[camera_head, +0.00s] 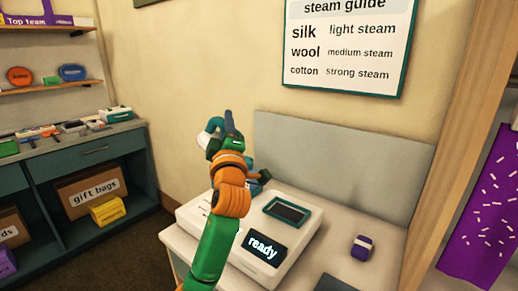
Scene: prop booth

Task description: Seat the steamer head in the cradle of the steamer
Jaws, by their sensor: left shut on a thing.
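The steamer (300,243) is a white box on a pale table, with a lit "ready" display (263,247) on its front. A dark, teal-rimmed rectangle (287,211) lies on its top; I cannot tell if this is the cradle. My left arm, green and orange, rises in front of the steamer's left part. My left gripper (230,142) is shut on a teal, curved piece (213,125), apparently the steamer head, held above the steamer's back left. The arm hides much of the gripper and the held piece. My right gripper is out of view.
A small purple block with a white band (361,248) sits right of the steamer. A grey panel (330,165) stands behind the table. A dark counter (90,150) with small items and boxes is at left. A purple cloth (485,215) hangs at right.

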